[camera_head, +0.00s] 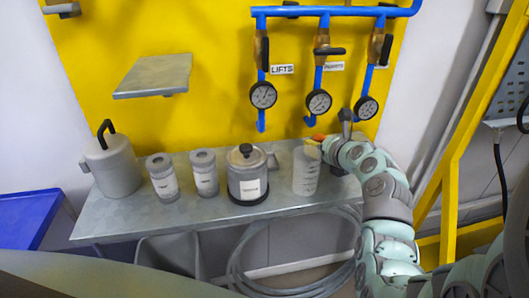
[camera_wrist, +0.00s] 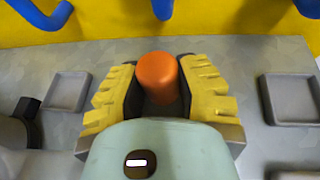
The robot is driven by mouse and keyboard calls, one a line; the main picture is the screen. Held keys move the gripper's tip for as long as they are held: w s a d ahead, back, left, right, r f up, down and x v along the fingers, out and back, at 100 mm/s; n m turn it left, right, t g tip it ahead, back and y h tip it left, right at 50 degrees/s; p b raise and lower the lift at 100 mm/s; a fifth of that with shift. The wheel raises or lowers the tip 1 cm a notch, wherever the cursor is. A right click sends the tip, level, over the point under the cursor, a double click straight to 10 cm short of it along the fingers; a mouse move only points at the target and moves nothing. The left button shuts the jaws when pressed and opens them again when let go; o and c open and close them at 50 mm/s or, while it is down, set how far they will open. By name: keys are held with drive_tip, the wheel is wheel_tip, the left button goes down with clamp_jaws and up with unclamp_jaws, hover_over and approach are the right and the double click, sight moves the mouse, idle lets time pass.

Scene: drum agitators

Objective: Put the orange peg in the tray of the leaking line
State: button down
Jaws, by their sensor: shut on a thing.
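The orange peg (camera_wrist: 157,77) stands between the yellow-padded fingers of my gripper (camera_wrist: 160,88), which is shut on it. In the head view my gripper (camera_head: 320,143) is over the back right of the bench, with a small orange spot of the peg (camera_head: 318,137) showing. A shallow square grey tray (camera_wrist: 66,92) lies left of my gripper and another tray (camera_wrist: 292,99) lies right; both look empty. Any tray directly under the peg is hidden. Three blue lines end above the bench, each with a gauge: left (camera_head: 263,95), middle (camera_head: 319,102), right (camera_head: 367,108). I cannot tell which leaks.
The metal bench (camera_head: 120,222) also holds a handled grey can (camera_head: 112,168), two small jars (camera_head: 162,180) (camera_head: 204,173), a lidded pot (camera_head: 247,178) and a translucent beaker (camera_head: 305,173) close to my gripper. A metal shelf (camera_head: 154,76) juts from the yellow wall.

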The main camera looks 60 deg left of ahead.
drive_tip(key=shift+a, duration=0.2)
drive_tip(key=shift+w+d+f, duration=0.1)
drive_tip(key=shift+f, duration=0.4)
drive_tip(key=shift+f, duration=0.1)
drive_tip(key=c, duration=0.7)
unclamp_jaws()
drive_tip(key=shift+c, duration=0.2)
